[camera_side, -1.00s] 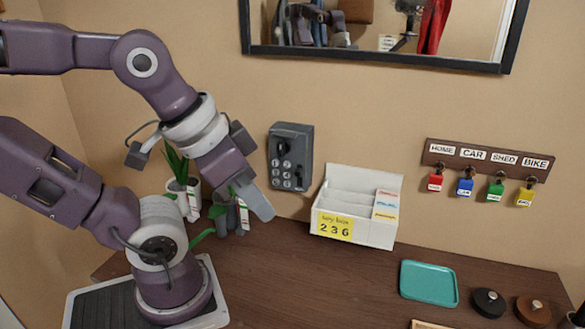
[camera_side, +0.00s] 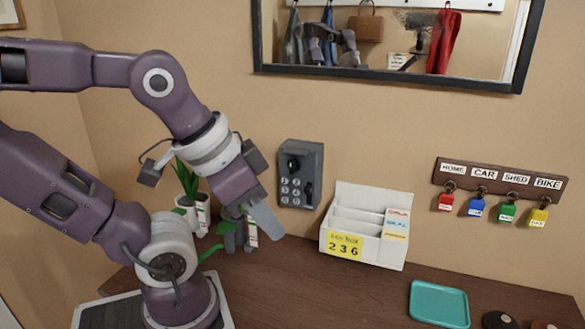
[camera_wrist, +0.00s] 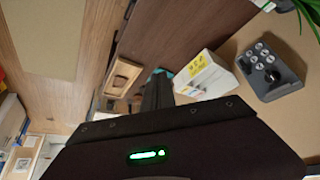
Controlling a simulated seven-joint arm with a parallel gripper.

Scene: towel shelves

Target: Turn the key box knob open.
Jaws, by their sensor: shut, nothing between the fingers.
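The key box (camera_side: 300,175) is a dark grey box on the wall, with several round numbered buttons and a dark knob (camera_side: 293,163) near its top. A dark lever-like part shows at its lower right. In the wrist view the key box (camera_wrist: 270,72) is at the upper right, seen at a slant. My gripper (camera_side: 264,221) is shut and empty. It is below and left of the key box in the side view, apart from it. In the wrist view its dark fingers (camera_wrist: 158,90) are together near the centre, left of the box.
A white sorter box (camera_side: 365,225) labelled 236 stands on the desk right of my gripper. Potted plants (camera_side: 190,195) are beside and behind my wrist. A key rack (camera_side: 500,178) and mirror (camera_side: 390,75) are on the wall. A teal tray (camera_side: 439,303) lies front right.

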